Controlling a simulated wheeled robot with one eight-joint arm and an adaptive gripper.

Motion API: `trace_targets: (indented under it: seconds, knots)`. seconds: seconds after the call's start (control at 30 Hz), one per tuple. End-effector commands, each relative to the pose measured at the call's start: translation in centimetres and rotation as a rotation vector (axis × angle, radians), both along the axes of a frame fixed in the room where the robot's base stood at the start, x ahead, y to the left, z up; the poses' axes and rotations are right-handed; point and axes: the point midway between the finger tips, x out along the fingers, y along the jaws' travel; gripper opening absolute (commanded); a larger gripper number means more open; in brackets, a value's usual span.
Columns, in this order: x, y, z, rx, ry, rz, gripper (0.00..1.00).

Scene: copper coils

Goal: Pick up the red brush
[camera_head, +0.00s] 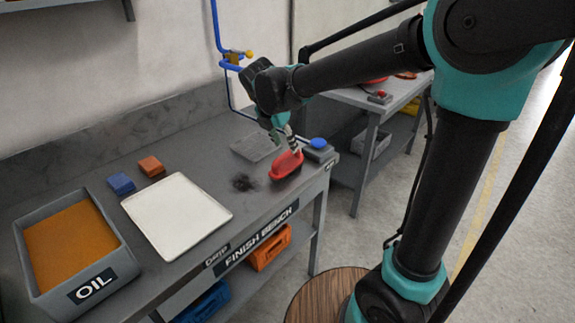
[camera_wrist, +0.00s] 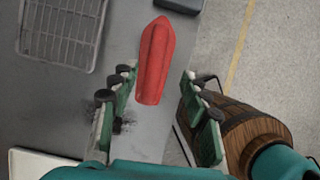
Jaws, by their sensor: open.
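The red brush (camera_head: 286,164) lies on the grey workbench near its front right edge, in the head view. In the wrist view the red brush (camera_wrist: 155,62) is long, with a pointed far end, and its near end lies between the fingertips in the picture. My gripper (camera_head: 283,138) is at the brush, from above, in the head view. In the wrist view my gripper (camera_wrist: 158,80) is open, with one finger on each side of the brush and a gap to each. Whether the fingers are level with the brush cannot be told.
A wire tray (camera_head: 257,145) lies behind the brush. A blue button box (camera_head: 318,147) stands close to its right. A white tray (camera_head: 177,214), an oil bin (camera_head: 78,290), a blue block (camera_head: 121,184) and an orange block (camera_head: 151,166) are to the left. A barrel (camera_wrist: 240,130) stands beyond the bench edge.

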Motion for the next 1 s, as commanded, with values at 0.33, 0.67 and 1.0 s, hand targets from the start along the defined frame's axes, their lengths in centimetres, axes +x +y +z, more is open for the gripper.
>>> trace_targets:
  seconds: [0.33, 0.67, 1.0]
  knots:
    - [1.0, -0.3, -2.7, 0.0, 0.0, -0.001, 0.46]
    - [2.2, -0.8, -6.3, 0.0, 0.0, -0.001, 0.46]
    - [2.2, -0.8, -6.5, 0.0, 0.0, 0.0, 0.35]
